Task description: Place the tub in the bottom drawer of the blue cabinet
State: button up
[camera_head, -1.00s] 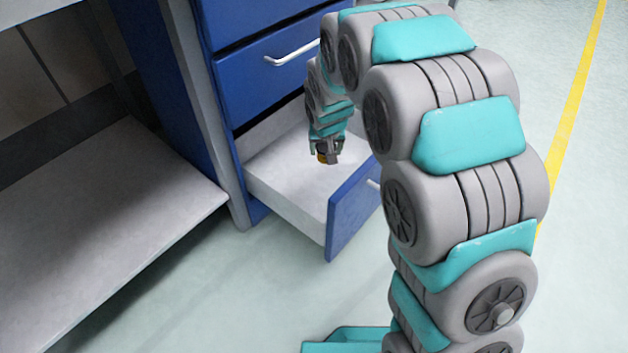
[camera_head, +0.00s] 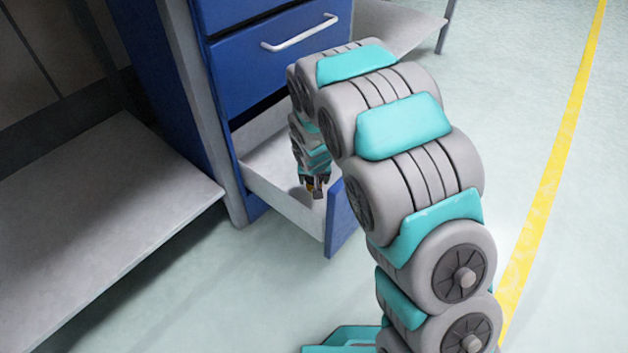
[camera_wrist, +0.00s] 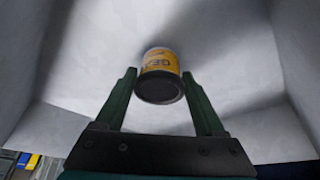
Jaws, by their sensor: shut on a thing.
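The tub (camera_wrist: 160,60) is small and yellow with a dark end, and shows between my gripper's fingers in the wrist view. My gripper (camera_wrist: 159,76) is shut on it. In the head view my gripper (camera_head: 313,190) points down inside the open bottom drawer (camera_head: 283,204), close to its blue front panel. The drawer's pale walls surround the tub in the wrist view. I cannot tell whether the tub touches the drawer floor. The blue cabinet (camera_head: 235,65) stands behind, its upper drawers shut.
A drawer with a white handle (camera_head: 300,33) is right above the open one. A grey low shelf (camera_head: 95,220) lies left of the cabinet, and another pale shelf (camera_head: 400,28) is behind it. The floor to the right is clear, with a yellow line (camera_head: 550,190).

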jog(key=shift+f, duration=0.2)
jog(key=o, duration=1.4)
jog(key=shift+o, duration=0.2)
jog(key=shift+v, duration=0.75)
jog(key=p+v, duration=0.1)
jog(key=v, duration=0.9)
jog(key=shift+r, duration=0.25)
jog(key=shift+s, duration=0.15)
